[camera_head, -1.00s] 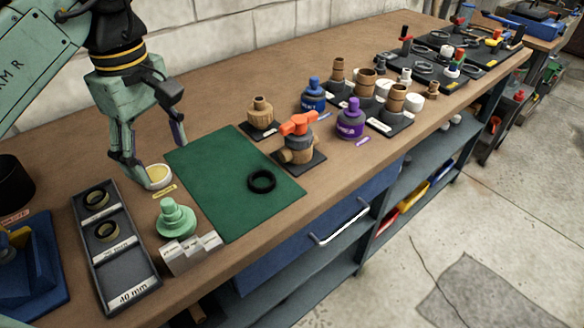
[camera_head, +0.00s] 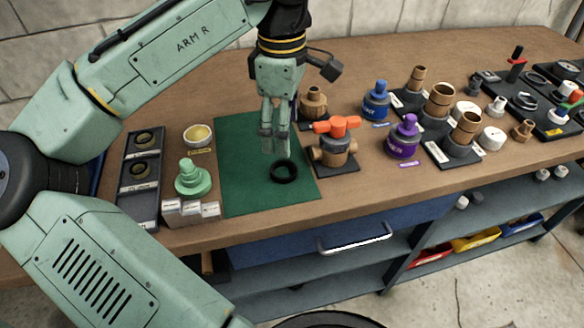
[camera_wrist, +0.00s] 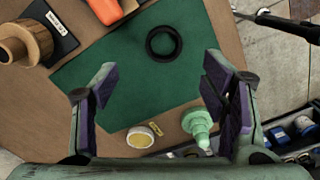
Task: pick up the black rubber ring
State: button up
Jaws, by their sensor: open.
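The black rubber ring (camera_head: 284,171) lies flat on the green mat (camera_head: 240,190), near the mat's right side in the head view. In the wrist view the ring (camera_wrist: 164,43) lies beyond the fingertips, between their lines, with green mat showing through its hole. My gripper (camera_head: 275,148) hangs fingers down over the mat, just behind and above the ring. In the wrist view my gripper (camera_wrist: 160,82) is open, its two fingers wide apart with nothing between them. The ring is apart from both fingers.
A valve with an orange handle (camera_head: 335,148) stands close right of the mat, with a brown fitting (camera_head: 313,102) behind it. Left are a green knobbed part (camera_head: 192,179), a yellow-filled dish (camera_head: 198,135) and a dark tray with rings (camera_head: 141,206). The mat's left part is clear.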

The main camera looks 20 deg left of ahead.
aim_at(284, 174)
jog(key=f, duration=0.3)
jog(key=f+p, duration=0.1)
jog(key=f, duration=0.2)
jog(key=f+p, duration=0.1)
jog(key=f, duration=0.2)
jog(key=shift+s, duration=0.25)
jog(key=shift+c, duration=0.2)
jog(key=shift+r, duration=0.1)
jog(key=c, duration=0.9)
jog(key=shift+r+b, duration=0.35)
jog(key=shift+r, duration=0.15)
notch_tip(284, 174, up, 2)
jog(key=shift+r+b, duration=0.1)
jog(key=shift+b, duration=0.25)
jog(key=s+a+b, duration=0.1)
jog(key=s, duration=0.4)
jog(key=s+r+b, duration=0.1)
jog(key=s, duration=0.4)
jog(key=s+a+b, duration=0.1)
jog(key=s, duration=0.5)
jog(key=shift+a+r, duration=0.35)
jog(key=shift+r, duration=0.05)
